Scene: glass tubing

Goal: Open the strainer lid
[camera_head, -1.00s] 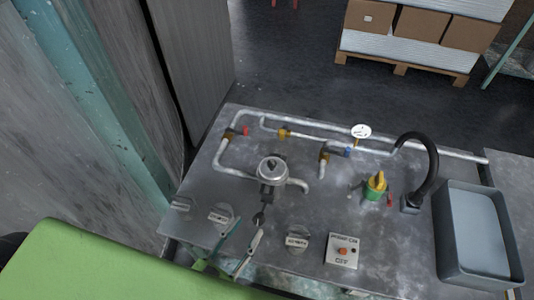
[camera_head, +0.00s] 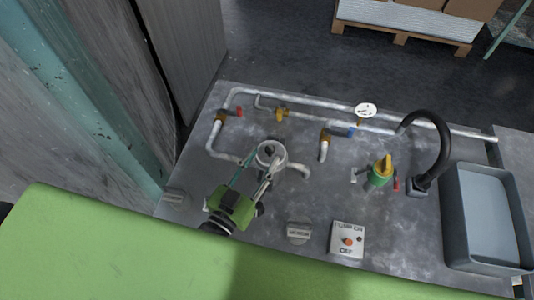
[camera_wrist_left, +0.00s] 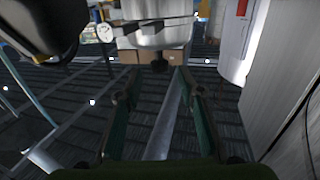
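The strainer (camera_head: 272,152) is a small round metal vessel on the bench, joined to the pipework. Its lid has a dark knob (camera_head: 268,150) on top. My left gripper (camera_head: 260,167) reaches up to the strainer from the near side, its fingertips close to the lid. In the left wrist view my left gripper (camera_wrist_left: 156,80) is open, with its fingers apart. A dark knob (camera_wrist_left: 160,66) under a pale metal body (camera_wrist_left: 155,30) lies just beyond the gap between the tips. I cannot tell whether the fingers touch the lid. My right gripper is not in view.
Pipes with a red-handled valve (camera_head: 239,112), a blue-handled valve (camera_head: 351,132) and a gauge (camera_head: 365,110) run behind the strainer. A green and yellow part (camera_head: 381,171), black spout (camera_head: 441,150) and grey basin (camera_head: 488,212) stand at right. A switch box (camera_head: 347,240) sits in front.

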